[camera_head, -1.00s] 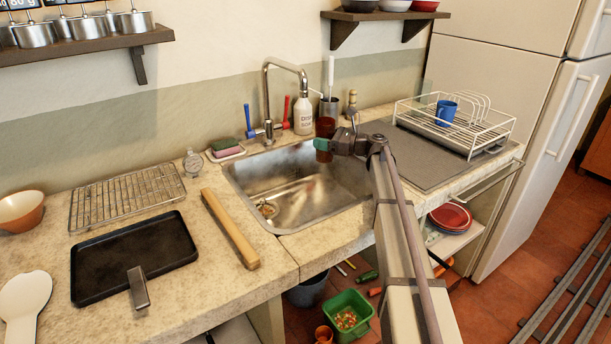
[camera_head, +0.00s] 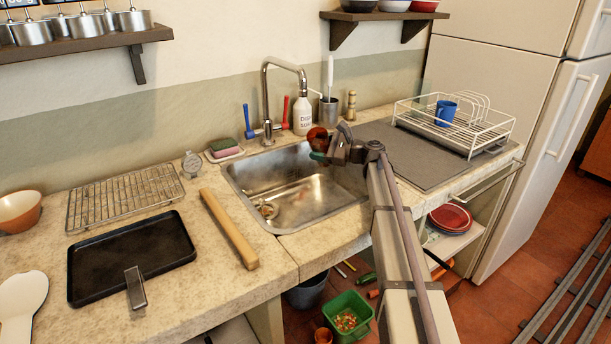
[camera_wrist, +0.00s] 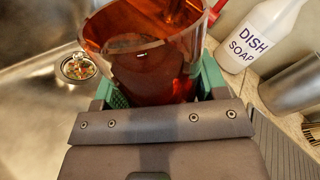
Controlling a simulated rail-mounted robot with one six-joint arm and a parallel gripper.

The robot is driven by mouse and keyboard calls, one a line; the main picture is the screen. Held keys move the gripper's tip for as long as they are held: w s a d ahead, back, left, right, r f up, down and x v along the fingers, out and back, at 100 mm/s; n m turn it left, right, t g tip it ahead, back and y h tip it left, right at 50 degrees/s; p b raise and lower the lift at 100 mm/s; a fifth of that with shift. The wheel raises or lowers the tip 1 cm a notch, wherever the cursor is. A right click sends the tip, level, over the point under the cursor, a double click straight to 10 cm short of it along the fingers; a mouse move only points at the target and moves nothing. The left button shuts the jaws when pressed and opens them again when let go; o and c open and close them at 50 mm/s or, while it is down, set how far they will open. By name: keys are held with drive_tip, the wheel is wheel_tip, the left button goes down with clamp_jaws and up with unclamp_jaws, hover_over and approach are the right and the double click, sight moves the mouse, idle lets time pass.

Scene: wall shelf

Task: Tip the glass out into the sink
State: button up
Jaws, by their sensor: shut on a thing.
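My gripper (camera_head: 320,155) is shut on an amber-brown see-through glass (camera_head: 317,137). It holds the glass above the right rear part of the steel sink (camera_head: 290,198). The glass is tilted, with its mouth turned toward the head camera. In the wrist view the glass (camera_wrist: 150,70) sits between the green finger pads, its wide rim facing up the picture. I cannot tell whether liquid is inside it. The sink's drain, with a strainer holding colourful scraps (camera_wrist: 78,68), shows left of the glass there.
The tap (camera_head: 268,95) stands behind the sink, with a dish soap bottle (camera_head: 302,117) and a grey cup (camera_head: 328,112) close behind the glass. A dish rack (camera_head: 455,125) with a blue mug is to the right. A wooden bar (camera_head: 229,229) lies left of the sink.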

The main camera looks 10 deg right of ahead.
drive_tip(key=shift+s+a+r+n+p, duration=0.3)
drive_tip(key=shift+r+n+p, duration=0.15)
drive_tip(key=shift+n, duration=0.25)
drive_tip(key=shift+s+f+n, duration=0.1)
drive_tip(key=shift+f+n, duration=0.15)
drive_tip(key=shift+n, duration=0.55)
idle(0.5)
drive_tip(key=shift+f+n+t+h+b, duration=0.2)
drive_tip(key=shift+f+n+b, duration=0.1)
drive_tip(key=shift+n, duration=0.5)
drive_tip(key=shift+f+n+t+h+b, duration=0.1)
drive_tip(key=shift+f+n+h+b, duration=0.15)
drive_tip(key=shift+n, duration=0.55)
idle(1.2)
drive_tip(key=shift+r+n+p, duration=0.6)
drive_tip(key=shift+n, duration=0.1)
idle(1.3)
drive_tip(key=shift+s+a+r+n+p, duration=0.25)
drive_tip(key=shift+s+a+n+p, duration=0.05)
drive_tip(key=shift+n, duration=0.2)
idle(0.7)
